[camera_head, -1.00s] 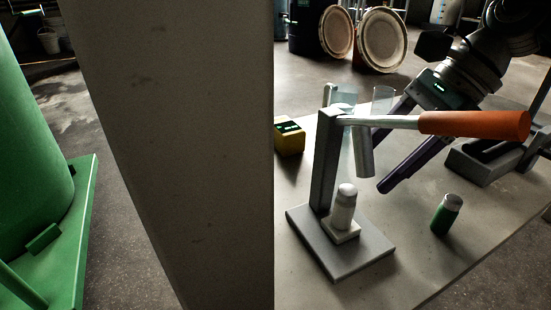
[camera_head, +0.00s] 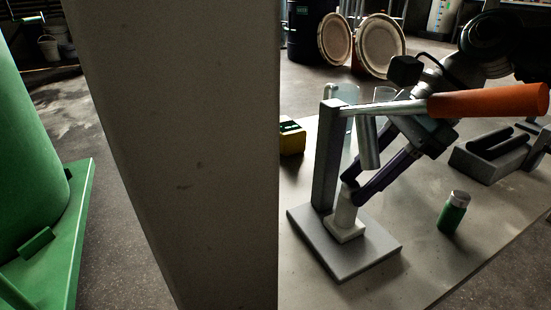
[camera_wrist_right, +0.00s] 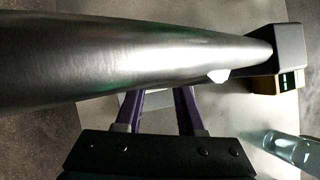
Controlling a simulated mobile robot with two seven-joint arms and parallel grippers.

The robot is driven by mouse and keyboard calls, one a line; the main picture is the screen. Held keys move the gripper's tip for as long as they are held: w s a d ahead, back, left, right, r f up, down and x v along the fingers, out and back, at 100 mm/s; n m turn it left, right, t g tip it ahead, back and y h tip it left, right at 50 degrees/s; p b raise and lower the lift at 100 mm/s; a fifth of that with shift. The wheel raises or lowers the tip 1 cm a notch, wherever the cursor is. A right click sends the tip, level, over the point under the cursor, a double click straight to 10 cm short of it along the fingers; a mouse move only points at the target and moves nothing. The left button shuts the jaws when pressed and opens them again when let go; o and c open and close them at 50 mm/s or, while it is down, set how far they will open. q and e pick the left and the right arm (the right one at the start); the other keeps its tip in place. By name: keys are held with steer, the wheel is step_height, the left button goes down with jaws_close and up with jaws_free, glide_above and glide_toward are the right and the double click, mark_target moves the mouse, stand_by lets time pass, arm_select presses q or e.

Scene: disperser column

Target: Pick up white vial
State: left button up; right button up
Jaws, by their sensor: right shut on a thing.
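The white vial (camera_head: 345,213) stands upright on a small pale holder (camera_head: 346,235) on the grey base (camera_head: 347,259) of the disperser stand. My right gripper (camera_head: 352,190) comes in from the right, with its purple fingers around the vial's upper part, shut on it. The fingers hide the vial's cap and part of its body. In the right wrist view, the finger bases show, but a large silver cylinder covers the fingertips and the vial. My left gripper is not in view.
A green vial (camera_head: 453,215) stands to the right. A yellow box (camera_head: 292,139) is behind left; a grey block (camera_head: 490,158) is at right. The front right table is clear.

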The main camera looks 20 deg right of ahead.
jaws_close()
